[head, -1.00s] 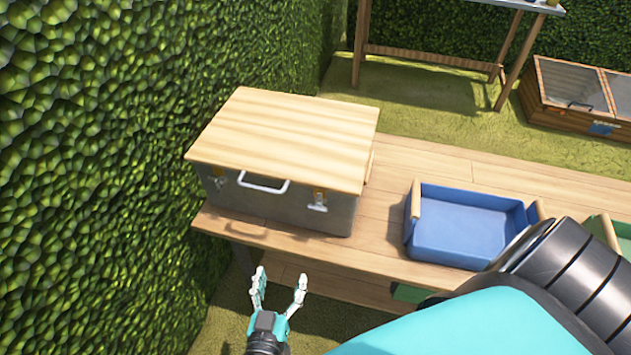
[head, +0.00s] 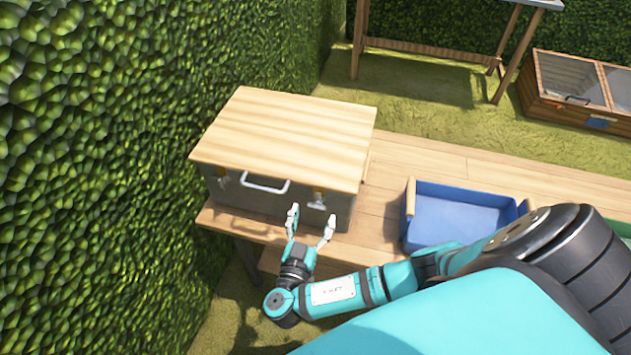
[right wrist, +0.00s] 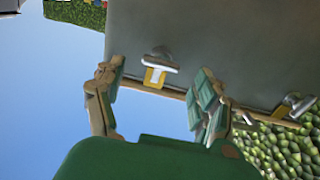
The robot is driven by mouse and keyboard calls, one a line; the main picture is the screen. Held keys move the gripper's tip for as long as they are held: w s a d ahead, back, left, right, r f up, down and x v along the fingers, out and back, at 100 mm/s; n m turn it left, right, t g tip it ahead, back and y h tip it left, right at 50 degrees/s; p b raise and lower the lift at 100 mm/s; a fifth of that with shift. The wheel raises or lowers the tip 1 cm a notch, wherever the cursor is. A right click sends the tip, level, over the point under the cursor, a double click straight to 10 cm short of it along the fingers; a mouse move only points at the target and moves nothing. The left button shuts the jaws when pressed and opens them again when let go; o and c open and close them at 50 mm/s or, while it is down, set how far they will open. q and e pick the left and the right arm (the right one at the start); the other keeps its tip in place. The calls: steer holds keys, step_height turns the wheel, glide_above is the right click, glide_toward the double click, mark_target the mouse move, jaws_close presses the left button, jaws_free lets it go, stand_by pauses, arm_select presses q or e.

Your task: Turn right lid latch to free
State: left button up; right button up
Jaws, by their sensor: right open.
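A grey metal box (head: 275,207) with a pale wooden lid (head: 287,135) stands on the wooden bench. Its front carries a right latch (head: 317,203), silver on a yellow plate, and a left latch (head: 223,181). My right gripper (head: 311,222) is open and empty in front of the right latch. In the right wrist view, which looks upside down, the right latch (right wrist: 158,64) shows between the spread fingers of my right gripper (right wrist: 158,80), with no visible contact. The left latch (right wrist: 296,105) shows at the right there. My left gripper is not in view.
A silver handle (head: 265,187) sits between the latches. A blue crate (head: 455,222) stands on the bench (head: 395,170) to the right, behind my right arm. A hedge (head: 110,170) rises close on the left. A wooden cold frame (head: 580,95) lies on the grass behind.

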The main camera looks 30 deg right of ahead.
mark_target(316, 208)
steer(key=shift+x, duration=1.55)
steer(key=c, duration=1.2)
